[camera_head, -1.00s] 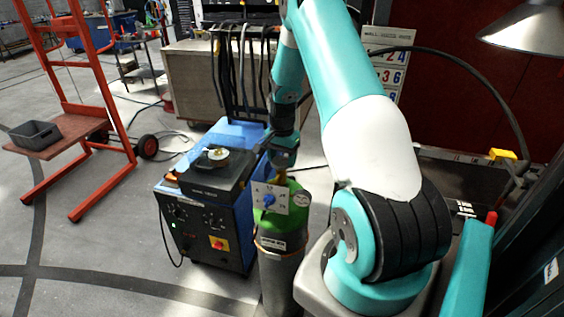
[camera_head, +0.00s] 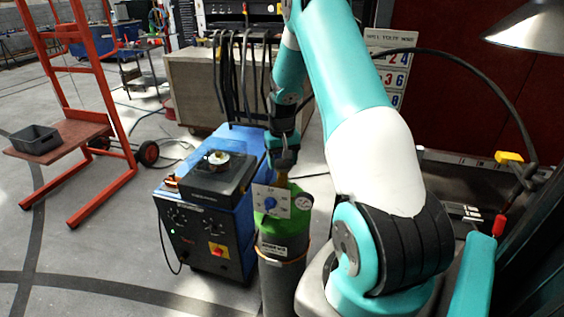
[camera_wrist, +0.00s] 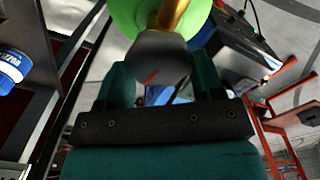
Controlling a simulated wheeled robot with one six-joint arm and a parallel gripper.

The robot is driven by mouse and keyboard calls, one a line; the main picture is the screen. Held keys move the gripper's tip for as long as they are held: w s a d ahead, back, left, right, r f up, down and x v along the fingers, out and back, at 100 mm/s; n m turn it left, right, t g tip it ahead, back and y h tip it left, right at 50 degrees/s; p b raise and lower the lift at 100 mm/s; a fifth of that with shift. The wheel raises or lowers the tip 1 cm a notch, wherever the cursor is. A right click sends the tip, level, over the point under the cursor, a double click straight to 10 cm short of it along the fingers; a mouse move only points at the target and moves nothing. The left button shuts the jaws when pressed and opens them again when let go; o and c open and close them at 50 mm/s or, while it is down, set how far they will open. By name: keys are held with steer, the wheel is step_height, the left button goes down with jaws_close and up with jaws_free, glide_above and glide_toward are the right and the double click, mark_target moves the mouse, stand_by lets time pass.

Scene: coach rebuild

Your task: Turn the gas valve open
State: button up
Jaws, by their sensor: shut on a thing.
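The gas cylinder (camera_head: 279,285) stands upright, grey with a green top (camera_head: 292,228). A white panel with a blue knob (camera_head: 270,203) and a round gauge (camera_head: 303,202) sits at its front. My gripper (camera_head: 283,165) points down over the cylinder's top. In the wrist view, the brass valve (camera_wrist: 173,14) rises from the green top (camera_wrist: 133,14). A grey rounded part, seemingly the gas valve's handle (camera_wrist: 160,52), lies between the fingers of my gripper (camera_wrist: 164,82), which are shut on it. The head view hides this grip, and I cannot tell how far the valve is turned.
A blue welding machine (camera_head: 240,225) stands close left of the cylinder. A red hand truck (camera_head: 108,105) holding a grey bin (camera_head: 35,139) is further left. Dark cables (camera_head: 232,75) hang behind. Grey floor (camera_head: 75,260) is free at lower left.

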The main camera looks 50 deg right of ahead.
mark_target(282, 162)
steer(key=shift+n, duration=0.4)
steer(key=o, duration=0.9)
step_height(282, 162, up, 17)
steer(key=b, duration=0.3)
steer(key=shift+r+b, duration=0.2)
steer(key=shift+b, duration=0.1)
